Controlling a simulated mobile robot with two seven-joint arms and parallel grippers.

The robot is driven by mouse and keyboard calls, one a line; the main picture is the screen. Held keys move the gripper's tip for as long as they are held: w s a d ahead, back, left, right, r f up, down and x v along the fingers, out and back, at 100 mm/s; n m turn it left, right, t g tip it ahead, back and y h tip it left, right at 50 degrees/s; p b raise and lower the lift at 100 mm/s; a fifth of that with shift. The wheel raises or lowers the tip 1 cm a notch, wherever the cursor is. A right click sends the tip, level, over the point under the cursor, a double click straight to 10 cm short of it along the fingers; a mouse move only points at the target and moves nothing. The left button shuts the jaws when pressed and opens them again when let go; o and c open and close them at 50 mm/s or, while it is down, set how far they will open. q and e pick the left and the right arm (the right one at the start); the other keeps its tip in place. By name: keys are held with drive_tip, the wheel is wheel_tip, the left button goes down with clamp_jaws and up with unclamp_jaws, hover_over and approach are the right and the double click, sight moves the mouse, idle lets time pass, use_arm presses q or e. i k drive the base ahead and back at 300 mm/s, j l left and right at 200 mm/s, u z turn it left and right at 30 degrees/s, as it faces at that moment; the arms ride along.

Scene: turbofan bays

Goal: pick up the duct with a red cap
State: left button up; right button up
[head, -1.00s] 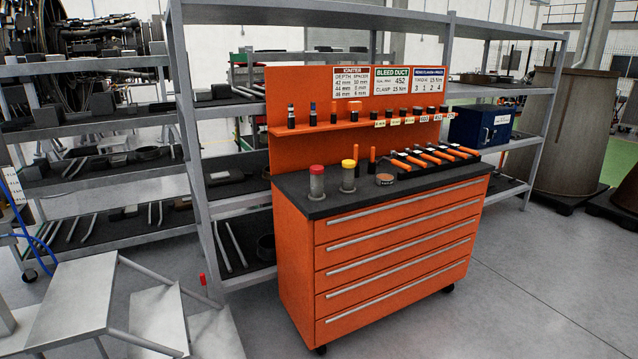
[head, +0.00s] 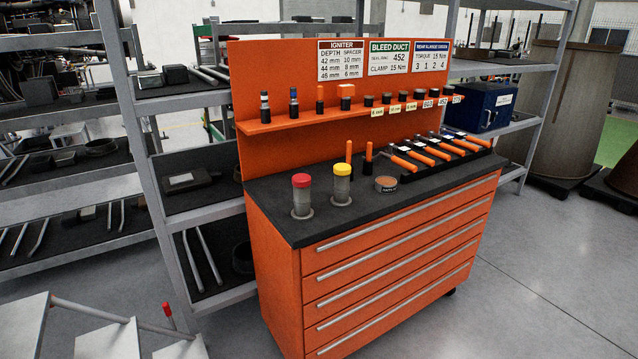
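The duct with a red cap (head: 302,196) stands upright on the black top of the orange tool cabinet (head: 262,206), near its left end. It is a grey cylinder with a flared foot. A similar duct with a yellow cap (head: 342,184) stands upright just to its right, a small gap apart. Neither of my grippers shows in the head view.
A round orange-topped tin (head: 386,184) and a rack of orange-handled tools (head: 432,155) sit further right on the cabinet. A back panel shelf (head: 300,122) holds several small parts. Grey shelving (head: 150,160) stands behind. White steps (head: 108,341) are at lower left; floor at right is clear.

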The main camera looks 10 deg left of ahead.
sight(302, 211)
drive_tip(key=i+j+z, duration=0.15)
drive_tip(key=i, duration=0.3)
drive_tip(key=i+j+z, duration=0.2)
drive_tip(key=i+j, duration=0.2)
drive_tip(key=i, duration=0.05)
